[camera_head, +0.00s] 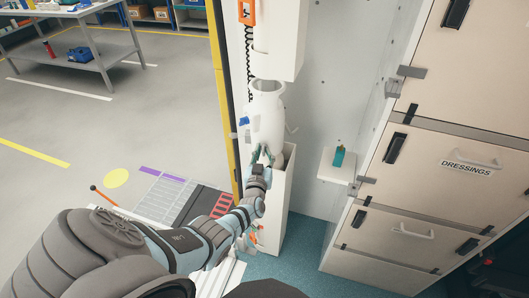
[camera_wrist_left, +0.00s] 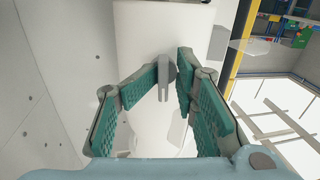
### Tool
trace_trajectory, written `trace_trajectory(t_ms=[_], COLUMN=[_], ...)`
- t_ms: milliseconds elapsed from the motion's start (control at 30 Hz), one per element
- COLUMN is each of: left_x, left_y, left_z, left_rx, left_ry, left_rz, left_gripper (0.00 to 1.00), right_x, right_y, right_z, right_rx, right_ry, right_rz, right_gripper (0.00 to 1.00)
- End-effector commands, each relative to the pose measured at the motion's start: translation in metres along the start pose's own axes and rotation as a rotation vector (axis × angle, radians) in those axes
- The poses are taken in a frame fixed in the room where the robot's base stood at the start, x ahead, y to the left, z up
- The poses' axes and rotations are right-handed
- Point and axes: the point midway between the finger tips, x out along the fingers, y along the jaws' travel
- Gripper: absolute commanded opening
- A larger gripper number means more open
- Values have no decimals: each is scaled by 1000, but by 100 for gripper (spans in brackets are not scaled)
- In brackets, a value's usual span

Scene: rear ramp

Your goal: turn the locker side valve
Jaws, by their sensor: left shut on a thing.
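The valve shows in the left wrist view as a grey lever handle (camera_wrist_left: 164,88) with a round hub, on a white surface (camera_wrist_left: 135,28). My left gripper (camera_wrist_left: 169,68) has its teal-padded fingers on either side of the handle and is shut on it. In the head view my left gripper (camera_head: 262,154) is at the lower part of a white cylinder (camera_head: 265,118), above an open-topped white bin (camera_head: 277,205). The handle is hidden there behind the fingers. My right gripper is not in view.
Beige drawers, one marked DRESSINGS (camera_head: 462,150), stand at the right. A small white shelf (camera_head: 337,172) holds a teal bottle (camera_head: 339,156). A yellow-edged post (camera_head: 228,95) is just left of the cylinder. Open grey floor (camera_head: 120,125) and a workbench (camera_head: 75,20) lie beyond.

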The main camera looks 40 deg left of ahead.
Motion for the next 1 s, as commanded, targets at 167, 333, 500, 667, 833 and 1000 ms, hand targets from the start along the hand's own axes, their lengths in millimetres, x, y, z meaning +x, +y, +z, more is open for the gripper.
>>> trace_trajectory(t_ms=[167,333,500,667,833,1000], left_x=[5,5,5,5,5,4], left_y=[-2,-2,-2,-2,-2,-2], left_z=[-10,-10,-10,-10,-10,-7], left_rx=[53,75,78,77,76,77], left_ry=[22,23,23,24,23,17], left_rz=[-4,-5,-5,-5,-5,-5], left_gripper=[0,0,0,0,28,28], right_x=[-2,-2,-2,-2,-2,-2], right_y=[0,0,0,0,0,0], right_z=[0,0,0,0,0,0], right_rx=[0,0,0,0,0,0], right_ry=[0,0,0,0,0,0], right_rz=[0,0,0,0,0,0], right_gripper=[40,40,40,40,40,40])
